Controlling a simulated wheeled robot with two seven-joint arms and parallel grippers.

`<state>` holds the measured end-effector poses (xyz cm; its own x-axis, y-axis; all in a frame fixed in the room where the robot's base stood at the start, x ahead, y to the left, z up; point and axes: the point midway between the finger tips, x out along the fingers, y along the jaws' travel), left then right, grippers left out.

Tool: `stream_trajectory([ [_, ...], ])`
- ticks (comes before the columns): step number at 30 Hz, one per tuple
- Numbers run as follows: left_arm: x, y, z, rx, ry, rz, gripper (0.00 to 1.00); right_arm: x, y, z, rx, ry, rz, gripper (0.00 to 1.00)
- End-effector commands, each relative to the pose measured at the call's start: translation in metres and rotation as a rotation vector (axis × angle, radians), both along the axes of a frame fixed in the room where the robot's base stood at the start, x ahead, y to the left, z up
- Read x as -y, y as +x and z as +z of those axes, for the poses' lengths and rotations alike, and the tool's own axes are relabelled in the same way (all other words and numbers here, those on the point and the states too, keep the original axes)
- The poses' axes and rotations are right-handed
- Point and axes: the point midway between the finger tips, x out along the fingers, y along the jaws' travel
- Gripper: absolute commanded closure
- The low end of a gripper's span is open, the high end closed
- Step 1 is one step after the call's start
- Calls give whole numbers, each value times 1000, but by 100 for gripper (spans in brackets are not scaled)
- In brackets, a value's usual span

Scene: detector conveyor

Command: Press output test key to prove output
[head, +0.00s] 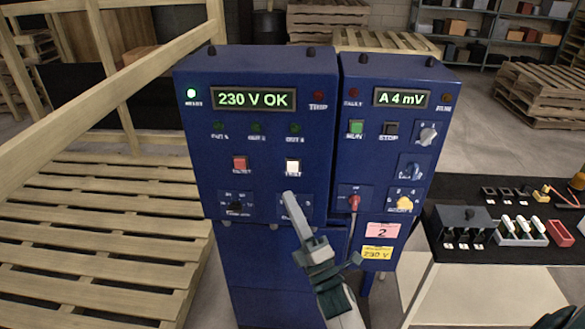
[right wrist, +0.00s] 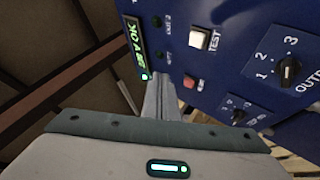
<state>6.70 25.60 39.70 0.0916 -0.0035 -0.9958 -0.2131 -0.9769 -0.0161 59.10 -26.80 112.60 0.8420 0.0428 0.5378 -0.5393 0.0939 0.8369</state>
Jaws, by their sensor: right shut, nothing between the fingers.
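The white test key (head: 293,166) sits on the left blue panel (head: 257,128), right of the red key (head: 240,164). My right gripper (head: 290,199) is shut and empty, its tips just below the test key in the head view. In the right wrist view the fingers (right wrist: 160,95) point at the panel, and the test key (right wrist: 199,37) shows apart from them, up and to the right. The display (head: 254,99) reads "230 V OK". My left gripper is out of view.
A second blue panel (head: 390,140) on the right reads "A 4 mV" and has a red plug with a cable (head: 354,204). A dark bench (head: 460,195) with small parts stands right. Wooden pallets (head: 90,245) and a rail stand left.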

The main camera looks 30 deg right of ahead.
Motion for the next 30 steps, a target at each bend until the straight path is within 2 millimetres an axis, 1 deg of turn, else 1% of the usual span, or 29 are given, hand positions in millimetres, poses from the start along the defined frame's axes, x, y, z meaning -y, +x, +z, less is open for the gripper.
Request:
stream_trajectory([
  [5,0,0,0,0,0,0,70,0,1,0,-1,1,0,100],
  [11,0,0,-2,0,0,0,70,5,8,-1,-1,0,1,100],
  [17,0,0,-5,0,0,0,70,14,23,-1,-1,-1,1,100],
  [30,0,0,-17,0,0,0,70,39,65,-2,0,0,1,100],
])
